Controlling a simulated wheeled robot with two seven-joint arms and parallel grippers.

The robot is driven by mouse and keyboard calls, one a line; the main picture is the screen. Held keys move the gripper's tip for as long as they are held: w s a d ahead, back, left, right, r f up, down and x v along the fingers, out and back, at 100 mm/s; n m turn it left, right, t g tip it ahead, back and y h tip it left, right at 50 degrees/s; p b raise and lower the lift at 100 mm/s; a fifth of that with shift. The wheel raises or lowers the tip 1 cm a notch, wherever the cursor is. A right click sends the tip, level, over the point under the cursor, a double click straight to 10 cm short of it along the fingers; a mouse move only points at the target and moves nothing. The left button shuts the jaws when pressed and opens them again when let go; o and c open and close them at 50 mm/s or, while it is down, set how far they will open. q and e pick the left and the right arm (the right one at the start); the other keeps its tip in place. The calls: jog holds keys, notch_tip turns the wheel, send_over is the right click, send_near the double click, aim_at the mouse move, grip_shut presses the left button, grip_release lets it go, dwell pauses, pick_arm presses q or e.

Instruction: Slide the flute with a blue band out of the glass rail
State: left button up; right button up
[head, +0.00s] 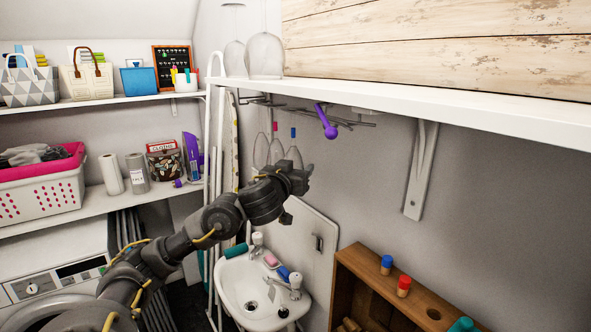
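The glass rail (345,119) is a set of thin metal bars fixed under the white shelf. Clear flutes hang upside down from its left part. The flute with a blue band (294,155) is the rightmost, its band high on the stem. My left gripper (300,180) is just below and in front of the blue-banded flute's bowl; contact cannot be judged. Its finger opening is unclear. My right gripper is out of view.
A purple object (325,120) hangs at the rail's front. Upturned glasses (265,56) stand on the white shelf (430,102), which has a bracket (421,170). Below are a sink (250,290) and a wooden rack (375,285) with coloured tops. A white upright frame (208,200) stands left of the flutes.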

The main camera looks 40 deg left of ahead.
pick_arm(q)
jog(key=shift+s+d, duration=0.1)
jog(key=shift+d, duration=0.2)
jog(key=shift+c, duration=0.4)
jog(key=shift+s+d+r, duration=0.1)
jog(key=shift+d, duration=0.4)
jog(key=shift+s+d+r+b, duration=0.1)
jog(key=shift+s+d+b, duration=0.15)
jog(key=shift+d, duration=0.55)
jog(key=shift+s+d+r+b, duration=0.1)
jog(key=shift+s+d+b, duration=0.15)
jog(key=shift+d, duration=0.55)
jog(key=shift+d, duration=0.1)
jog(key=d+b, duration=0.1)
jog(key=d, duration=0.1)
jog(key=s+d+b, duration=0.1)
jog(key=d, duration=0.1)
jog(key=shift+s+d+b, duration=0.2)
jog(key=shift+d+b, duration=0.1)
jog(key=shift+d, duration=0.05)
jog(key=shift+f, duration=0.1)
